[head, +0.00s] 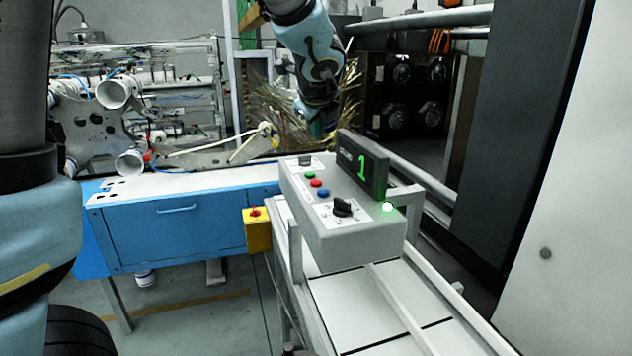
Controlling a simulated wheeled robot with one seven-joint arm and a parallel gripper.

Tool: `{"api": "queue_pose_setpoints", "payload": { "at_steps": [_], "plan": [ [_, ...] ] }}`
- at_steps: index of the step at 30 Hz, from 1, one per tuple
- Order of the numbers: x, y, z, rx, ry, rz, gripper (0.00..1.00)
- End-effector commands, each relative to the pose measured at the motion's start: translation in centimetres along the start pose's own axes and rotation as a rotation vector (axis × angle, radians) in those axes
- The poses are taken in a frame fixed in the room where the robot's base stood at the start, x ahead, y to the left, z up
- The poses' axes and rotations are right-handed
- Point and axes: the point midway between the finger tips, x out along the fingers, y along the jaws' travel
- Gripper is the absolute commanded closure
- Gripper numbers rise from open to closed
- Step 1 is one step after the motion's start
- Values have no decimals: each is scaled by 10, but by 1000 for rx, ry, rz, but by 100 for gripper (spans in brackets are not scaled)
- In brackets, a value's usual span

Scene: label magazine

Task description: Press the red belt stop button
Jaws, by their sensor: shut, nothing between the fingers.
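A red button (316,183) sits on the sloped top of a grey control box (340,235), between a green button (309,175) and a blue button (323,193). A second red button (254,211) sits on a yellow box (257,236) at the left of the conveyor frame. No lettering is readable to tell which is the belt stop. Both red buttons are unobstructed. I see no gripper fingers in the head view.
The control box also has a black knob (342,207) and a display (361,166) showing a green 1. A lit green lamp (387,207) is beside it. The conveyor (357,300) extends toward the front. A blue cabinet (190,225) stands on the left.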

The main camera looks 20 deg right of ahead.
Motion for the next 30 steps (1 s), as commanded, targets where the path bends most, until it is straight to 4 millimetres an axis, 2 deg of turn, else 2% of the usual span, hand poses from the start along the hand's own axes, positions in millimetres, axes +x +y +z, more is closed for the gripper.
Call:
{"api": "queue_pose_setpoints", "payload": {
  "at_steps": [8, 22, 30],
  "plan": [
    [11, 8, -8, -1, 0, 1, 100],
    [54, 40, -40, -3, 0, 1, 100],
    [62, 46, -45, -3, 0, 1, 100]
  ]
}}
